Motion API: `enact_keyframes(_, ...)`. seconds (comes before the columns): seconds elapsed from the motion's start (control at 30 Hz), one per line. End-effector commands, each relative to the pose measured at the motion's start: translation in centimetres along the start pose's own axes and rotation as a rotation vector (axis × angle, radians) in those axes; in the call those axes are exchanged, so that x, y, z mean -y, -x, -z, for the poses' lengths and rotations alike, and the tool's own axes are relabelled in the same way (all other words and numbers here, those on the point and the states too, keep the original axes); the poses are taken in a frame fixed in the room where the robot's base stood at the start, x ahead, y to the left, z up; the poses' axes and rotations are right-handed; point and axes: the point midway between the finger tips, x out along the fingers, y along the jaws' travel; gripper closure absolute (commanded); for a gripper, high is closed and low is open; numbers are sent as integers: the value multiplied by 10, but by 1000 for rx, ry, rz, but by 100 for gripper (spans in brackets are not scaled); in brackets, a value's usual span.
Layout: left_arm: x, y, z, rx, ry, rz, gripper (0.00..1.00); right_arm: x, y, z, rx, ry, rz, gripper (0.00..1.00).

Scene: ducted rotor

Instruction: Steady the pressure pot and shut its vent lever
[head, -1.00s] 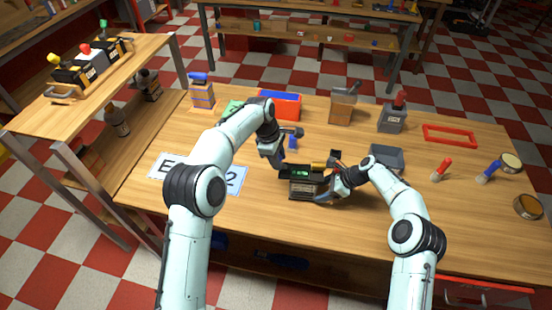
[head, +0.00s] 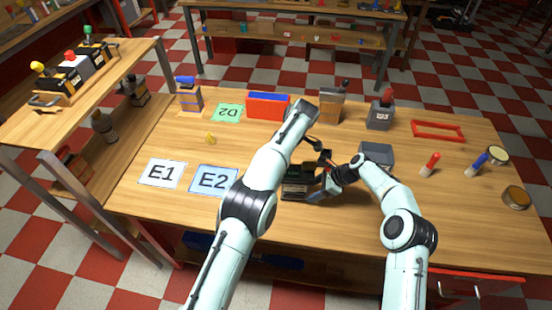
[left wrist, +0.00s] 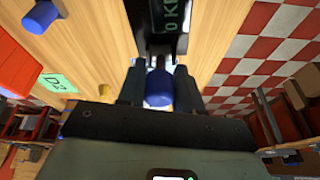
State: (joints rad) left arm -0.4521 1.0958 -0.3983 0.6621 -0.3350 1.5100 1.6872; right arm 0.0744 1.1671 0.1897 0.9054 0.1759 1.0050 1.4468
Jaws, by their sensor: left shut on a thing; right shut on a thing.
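The pressure pot (head: 295,188), a dark box-like body, stands at the table's front middle, largely hidden by my arms. Its black top with a green readout (left wrist: 170,14) shows in the left wrist view. My left gripper (left wrist: 158,88) is shut on the blue handle of the vent lever (left wrist: 158,92), which sits between its two fingers. In the head view my left gripper (head: 320,157) is above and behind the pot, its fingertips hard to make out. My right gripper (head: 326,186) is shut at the pot's right side; the exact part it grips is hidden.
Sheets E1 (head: 162,173) and E2 (head: 213,180) lie left.

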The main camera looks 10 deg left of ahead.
Motion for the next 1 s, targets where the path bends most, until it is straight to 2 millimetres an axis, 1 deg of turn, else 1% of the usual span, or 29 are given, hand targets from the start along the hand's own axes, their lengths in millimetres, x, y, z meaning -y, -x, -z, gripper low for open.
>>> enact_keyframes(0.37, 0, 0, 0, -6, 0, 1, 100, 0, 0, 0, -1, 0, -1, 62)
enact_keyframes(0.4, 0, 0, 0, -6, 0, 1, 59, 0, 0, 0, -1, 0, -1, 62)
enact_keyframes(0.43, 0, 0, 0, -6, 0, 1, 49, 0, 0, 0, -1, 0, -1, 62)
enact_keyframes(0.47, 0, 0, 0, -6, 0, 1, 44, 0, 0, 0, -1, 0, -1, 62)
enact_keyframes(0.87, 0, 0, 0, -2, 0, 1, 44, 0, 0, 0, 0, -1, -1, 62)
enact_keyframes(1.0, 1, 0, 3, 36, 4, -6, 44, 0, 0, 0, 0, -1, -1, 62)
